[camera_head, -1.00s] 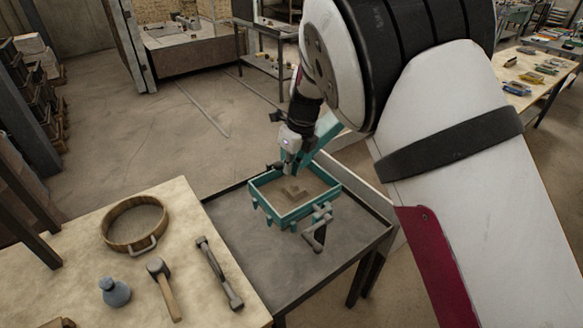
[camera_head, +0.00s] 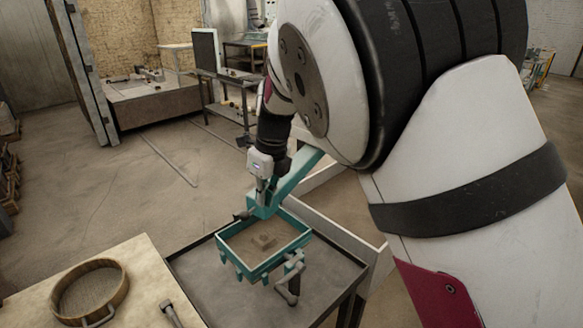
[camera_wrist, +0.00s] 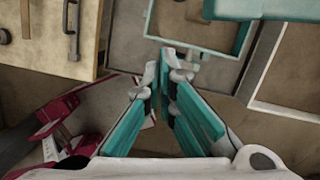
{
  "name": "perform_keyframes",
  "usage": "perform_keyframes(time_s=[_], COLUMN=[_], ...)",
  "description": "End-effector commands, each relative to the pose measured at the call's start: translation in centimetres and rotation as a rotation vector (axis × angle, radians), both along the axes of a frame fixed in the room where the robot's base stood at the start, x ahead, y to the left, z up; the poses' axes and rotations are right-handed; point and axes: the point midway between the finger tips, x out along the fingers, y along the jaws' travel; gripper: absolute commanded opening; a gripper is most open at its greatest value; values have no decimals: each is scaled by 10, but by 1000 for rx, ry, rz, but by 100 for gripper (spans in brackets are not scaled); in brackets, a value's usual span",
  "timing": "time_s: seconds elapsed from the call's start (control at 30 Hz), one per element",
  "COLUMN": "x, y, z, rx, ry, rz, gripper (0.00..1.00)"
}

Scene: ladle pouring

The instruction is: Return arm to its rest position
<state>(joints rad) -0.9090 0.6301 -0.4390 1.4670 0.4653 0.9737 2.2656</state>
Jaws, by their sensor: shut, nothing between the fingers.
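My gripper (camera_wrist: 168,70) shows in the wrist view with its teal fingers angled together, shut and empty. In the head view my white and black arm fills the right side, and its wrist hangs above the far edge of a teal box frame (camera_head: 227,257). Sand with a small block shape fills this box, which has a crank handle on its near right side. In the wrist view a corner of the teal box (camera_wrist: 150,18) lies at the top, beyond my fingertips. The fingertips are hard to make out in the head view.
The box stands on a grey, dark-edged table (camera_head: 208,275). A pale worktable (camera_head: 135,262) at lower left bears a round sieve (camera_head: 122,292) and a tool. A light frame (camera_head: 345,240) stands right of the grey table. Open floor lies beyond.

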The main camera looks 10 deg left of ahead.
Motion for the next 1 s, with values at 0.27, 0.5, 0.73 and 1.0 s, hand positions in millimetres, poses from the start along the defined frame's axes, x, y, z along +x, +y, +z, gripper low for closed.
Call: perform_keyframes(time_s=[0.27, 0.5, 0.73, 1.0], x=[0, -29, -80, -158], y=[-59, -158, -240, -315], z=[45, 107, 145, 162], rx=[24, 19, -62, -264], ry=[-59, -200, -357, -500], rz=[158, 495, 841, 1262], gripper=[0, 0, 0, 0])
